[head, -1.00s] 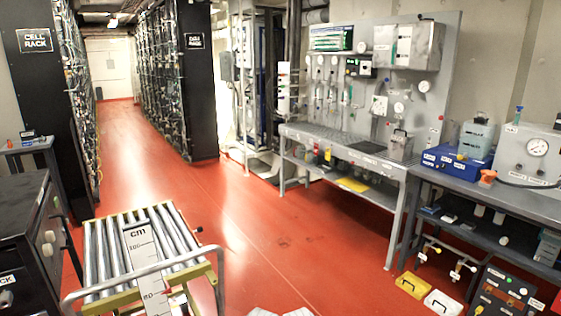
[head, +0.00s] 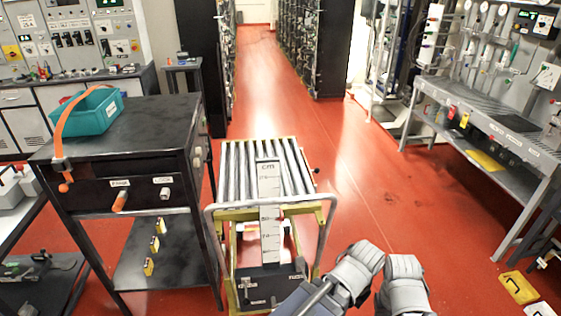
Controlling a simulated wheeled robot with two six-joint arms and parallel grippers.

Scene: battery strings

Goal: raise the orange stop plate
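I do not make out a clear orange stop plate. In front of me stands a roller trolley (head: 232,170) with an upright white cm scale (head: 269,205). My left gripper (head: 357,268) and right gripper (head: 404,272) are side by side at the bottom, apart from the cart and trolley. Their fingers are unclear.
A metal tube handle (head: 325,235) rises at the trolley's near end. A workbench (head: 490,125) stands at the right, with a yellow block (head: 518,288) on the floor. Red floor (head: 400,205) is clear between the trolley and bench. Racks stand at the back.

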